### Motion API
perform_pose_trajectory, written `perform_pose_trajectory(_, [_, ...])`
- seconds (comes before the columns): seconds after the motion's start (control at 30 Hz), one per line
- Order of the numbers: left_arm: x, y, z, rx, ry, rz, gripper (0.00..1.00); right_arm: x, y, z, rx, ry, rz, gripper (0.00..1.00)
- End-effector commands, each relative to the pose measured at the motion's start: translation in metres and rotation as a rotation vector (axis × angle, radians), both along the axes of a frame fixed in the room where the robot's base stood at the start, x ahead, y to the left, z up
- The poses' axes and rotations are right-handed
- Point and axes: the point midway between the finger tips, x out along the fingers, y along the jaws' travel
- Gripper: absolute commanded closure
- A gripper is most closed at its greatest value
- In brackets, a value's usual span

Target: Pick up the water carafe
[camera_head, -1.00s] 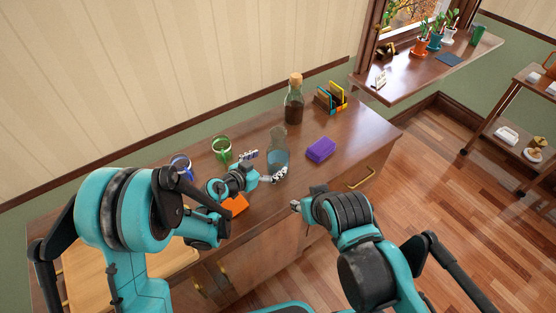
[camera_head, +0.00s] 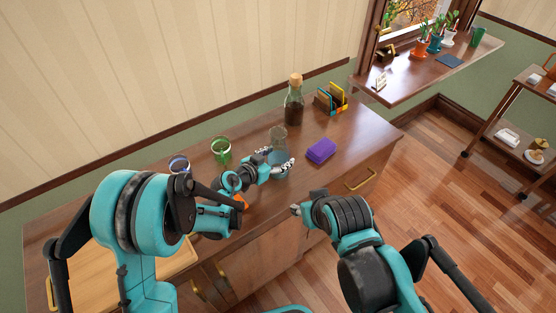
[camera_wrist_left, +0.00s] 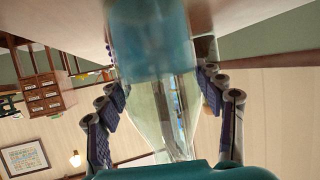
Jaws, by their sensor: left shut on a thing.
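The water carafe (camera_head: 279,142) is a clear glass vessel with bluish water, upright on the wooden counter in the head view. My left gripper (camera_head: 275,162) is shut around its body, one finger on each side. In the left wrist view the carafe (camera_wrist_left: 160,60) fills the middle, between the two fingers of the left gripper (camera_wrist_left: 165,100). Whether its base touches the counter is hard to tell. My right gripper (camera_head: 295,209) is in front of the counter, away from the carafe; its fingers are too small to read.
A corked dark bottle (camera_head: 294,102) stands behind the carafe. A purple block (camera_head: 321,151) lies to its right and a green glass (camera_head: 221,149) to its left. A blue-rimmed glass (camera_head: 179,165) and a partly hidden orange item (camera_head: 240,201) are farther left. The counter (camera_head: 352,143) is clear at right.

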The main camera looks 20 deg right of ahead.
Motion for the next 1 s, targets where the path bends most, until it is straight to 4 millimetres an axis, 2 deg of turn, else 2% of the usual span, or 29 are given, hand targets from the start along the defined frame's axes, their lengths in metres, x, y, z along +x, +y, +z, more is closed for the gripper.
perform_pose_trajectory(0.33, [0.000,0.000,0.009,-0.001,0.000,0.000,0.93,0.000,0.000,0.005,0.000,0.000,0.000,0.60])
perform_pose_trajectory(0.63, [0.000,0.000,0.046,-0.001,0.000,0.001,0.93,0.000,0.000,0.024,0.000,0.000,0.000,0.60])
perform_pose_trajectory(0.77, [-0.019,-0.011,0.056,-0.001,0.000,-0.003,0.93,0.000,0.000,0.029,0.000,0.000,0.000,0.60])
perform_pose_trajectory(1.0, [-0.061,-0.033,0.084,-0.001,-0.001,-0.004,0.93,0.000,0.000,0.045,0.000,0.000,0.000,0.60])
